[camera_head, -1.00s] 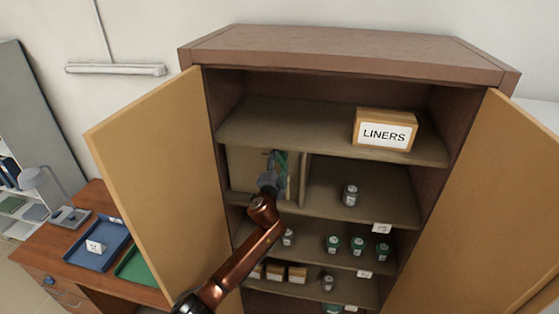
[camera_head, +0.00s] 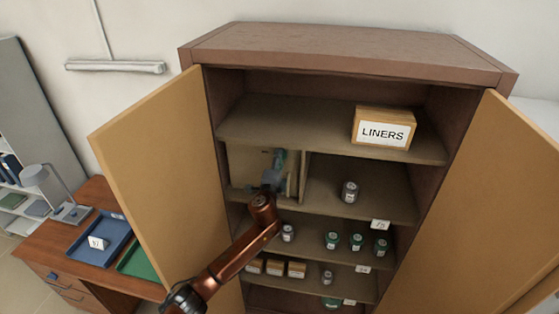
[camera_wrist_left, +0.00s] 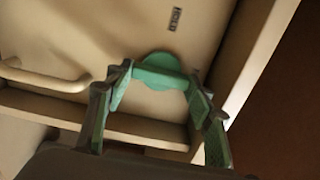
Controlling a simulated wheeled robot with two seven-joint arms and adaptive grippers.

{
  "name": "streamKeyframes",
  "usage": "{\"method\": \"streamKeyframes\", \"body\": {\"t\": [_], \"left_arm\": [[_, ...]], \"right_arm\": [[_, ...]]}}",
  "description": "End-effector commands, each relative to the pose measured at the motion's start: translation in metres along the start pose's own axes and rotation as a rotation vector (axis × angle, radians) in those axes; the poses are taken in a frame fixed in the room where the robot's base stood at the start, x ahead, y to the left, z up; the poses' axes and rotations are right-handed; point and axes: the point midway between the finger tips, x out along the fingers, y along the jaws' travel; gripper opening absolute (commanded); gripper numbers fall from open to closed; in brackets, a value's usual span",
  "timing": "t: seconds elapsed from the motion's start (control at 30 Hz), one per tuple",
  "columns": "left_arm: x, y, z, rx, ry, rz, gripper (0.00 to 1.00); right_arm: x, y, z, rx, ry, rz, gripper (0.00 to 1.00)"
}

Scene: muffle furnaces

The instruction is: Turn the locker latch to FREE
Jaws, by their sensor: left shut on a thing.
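The locker (camera_head: 247,166) is a small beige-fronted compartment on the left of the cabinet's second shelf. Its green latch (camera_wrist_left: 158,72) shows in the left wrist view, a round disc with a bar across its front. My left gripper (camera_wrist_left: 160,86) is shut on the latch, its fingers at both ends of the bar. The bar lies about level in that view. In the head view my left gripper (camera_head: 276,166) hides most of the latch. A small dark label (camera_wrist_left: 175,19) is on the door above the latch; its text is too small to read. My right gripper is out of view.
A pale handle (camera_wrist_left: 45,78) sits on the locker door left of the latch. The open cabinet doors (camera_head: 160,165) flank the shelves. A LINERS box (camera_head: 384,129) stands above, a jar (camera_head: 350,191) right of the locker. Trays lie on the desk (camera_head: 75,270) at left.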

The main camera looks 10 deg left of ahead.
Motion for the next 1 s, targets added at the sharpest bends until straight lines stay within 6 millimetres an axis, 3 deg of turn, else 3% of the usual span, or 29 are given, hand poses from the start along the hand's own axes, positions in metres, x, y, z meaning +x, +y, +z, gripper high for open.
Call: {"method": "streamKeyframes", "body": {"t": [0.27, 0.3, 0.5, 0.83, 1.0], "left_arm": [[0.0, 0.001, -0.001, 0.005, 0.001, 0.001, 0.25], [0.0, 0.001, -0.001, 0.004, 0.001, 0.001, 0.52], [0.0, 0.001, 0.0, 0.003, 0.0, 0.001, 0.65], [-0.002, 0.0, 0.0, 0.002, 0.0, 0.0, 0.67], [-0.017, 0.001, 0.0, 0.002, 0.001, -0.001, 0.67]], "right_arm": [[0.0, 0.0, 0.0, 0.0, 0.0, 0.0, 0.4], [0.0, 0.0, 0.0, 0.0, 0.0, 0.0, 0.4], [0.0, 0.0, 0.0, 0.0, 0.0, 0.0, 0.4], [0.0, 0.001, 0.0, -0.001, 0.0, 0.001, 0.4], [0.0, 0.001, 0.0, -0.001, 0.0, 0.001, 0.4]]}}
